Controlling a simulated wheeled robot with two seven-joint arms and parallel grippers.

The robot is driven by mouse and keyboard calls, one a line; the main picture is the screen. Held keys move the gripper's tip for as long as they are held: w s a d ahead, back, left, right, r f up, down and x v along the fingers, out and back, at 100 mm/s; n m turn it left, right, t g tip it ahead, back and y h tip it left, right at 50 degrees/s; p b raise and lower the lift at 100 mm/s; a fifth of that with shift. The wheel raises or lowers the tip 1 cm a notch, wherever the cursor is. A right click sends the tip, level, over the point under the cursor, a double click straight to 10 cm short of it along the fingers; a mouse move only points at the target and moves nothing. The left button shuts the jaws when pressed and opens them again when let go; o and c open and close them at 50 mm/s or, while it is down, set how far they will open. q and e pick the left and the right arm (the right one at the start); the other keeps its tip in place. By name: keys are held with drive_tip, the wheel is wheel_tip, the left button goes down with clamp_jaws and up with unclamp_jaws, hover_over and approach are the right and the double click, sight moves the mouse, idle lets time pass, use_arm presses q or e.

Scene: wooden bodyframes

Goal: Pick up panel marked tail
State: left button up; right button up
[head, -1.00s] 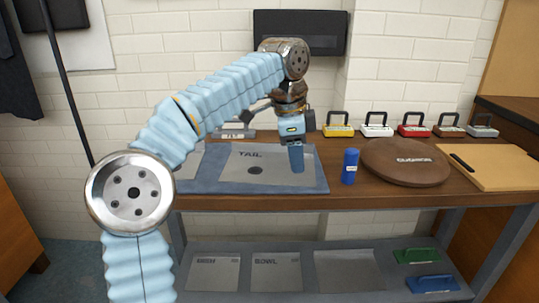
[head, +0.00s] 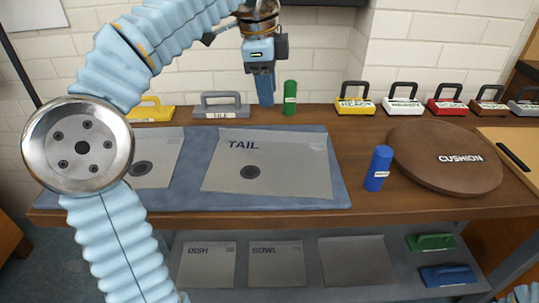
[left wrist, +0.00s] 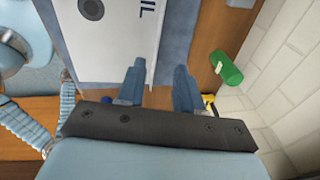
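The grey panel marked TAIL (head: 285,172), with a dark round spot, lies flat on a blue mat (head: 200,199) on the wooden bench. My left gripper (head: 265,92) points down above the back edge of the mat, behind the panel and apart from it. In the left wrist view its two blue fingers (left wrist: 160,88) stand apart with nothing held between them. The panel (left wrist: 115,38) shows there at the upper left, its lettering partly cut off. My right gripper is out of view; only a bit of light blue arm shows at the lower right corner.
A second panel (head: 160,165) lies left, partly hidden by my arm. A green cylinder (head: 290,97) stands close right of the gripper. A blue cylinder (head: 379,167) and round CUSHION board (head: 440,150) are right. Several handled blocks line the back; more panels (head: 207,265) lie on the lower shelf.

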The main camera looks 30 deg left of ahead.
use_arm(q)
hover_over(272, 141)
drive_tip(key=f, duration=0.4)
drive_tip(key=shift+s+a+f+b, duration=0.1)
drive_tip(key=shift+s+a+b, duration=0.05)
drive_tip(key=shift+s+b, duration=0.2)
drive_tip(key=f, duration=0.5)
drive_tip(key=shift+w+d+f+b, duration=0.2)
drive_tip(key=shift+w+b, duration=0.1)
drive_tip(key=shift+b, duration=0.1)
clamp_jaws()
